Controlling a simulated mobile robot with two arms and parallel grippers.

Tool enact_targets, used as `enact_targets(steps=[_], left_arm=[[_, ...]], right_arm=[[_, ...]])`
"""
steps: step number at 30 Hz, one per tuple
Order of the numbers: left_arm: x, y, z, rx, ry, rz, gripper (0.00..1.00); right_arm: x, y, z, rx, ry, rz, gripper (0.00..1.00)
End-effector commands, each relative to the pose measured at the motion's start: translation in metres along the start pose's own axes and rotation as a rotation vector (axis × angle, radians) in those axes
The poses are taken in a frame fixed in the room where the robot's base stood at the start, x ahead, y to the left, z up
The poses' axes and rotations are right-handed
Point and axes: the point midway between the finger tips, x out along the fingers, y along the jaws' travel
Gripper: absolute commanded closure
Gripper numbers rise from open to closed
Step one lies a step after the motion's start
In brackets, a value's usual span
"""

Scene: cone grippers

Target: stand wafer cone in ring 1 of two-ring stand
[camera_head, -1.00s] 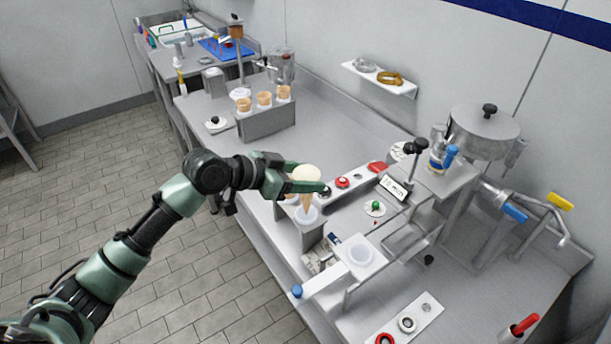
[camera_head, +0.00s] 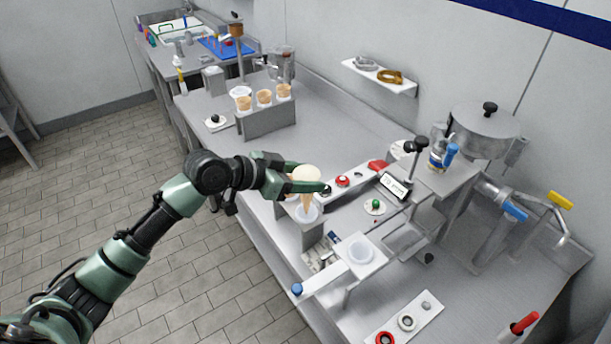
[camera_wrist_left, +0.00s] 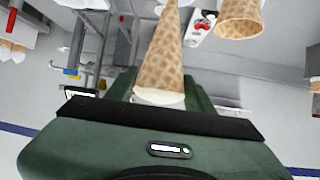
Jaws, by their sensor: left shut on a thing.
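My left gripper (camera_head: 308,187) is shut on a wafer cone (camera_head: 307,202) with a pale cream top and its tip pointing down. The cone is just above a white ring of the grey two-ring stand (camera_head: 297,236), with its tip at or inside the ring's opening; I cannot tell how deep. In the left wrist view the held cone (camera_wrist_left: 163,52) rises from between the fingers, with its pale wide end at the gripper. The stand's other ring is mostly hidden behind the gripper and cone. My right gripper is not in view.
A rack (camera_head: 270,121) with several cones stands at the back left. A white tray with a round cup (camera_head: 361,250) is right of the stand. A lidded pot (camera_head: 487,130) and taps crowd the right. A wall shelf (camera_head: 380,77) is behind.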

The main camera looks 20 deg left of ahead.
Motion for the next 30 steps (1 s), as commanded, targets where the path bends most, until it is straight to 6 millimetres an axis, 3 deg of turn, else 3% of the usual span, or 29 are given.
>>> enact_targets(steps=[30], left_arm=[[0.015,0.0,0.029,-0.001,-0.001,0.0,0.63]], right_arm=[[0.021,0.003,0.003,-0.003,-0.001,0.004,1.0]])
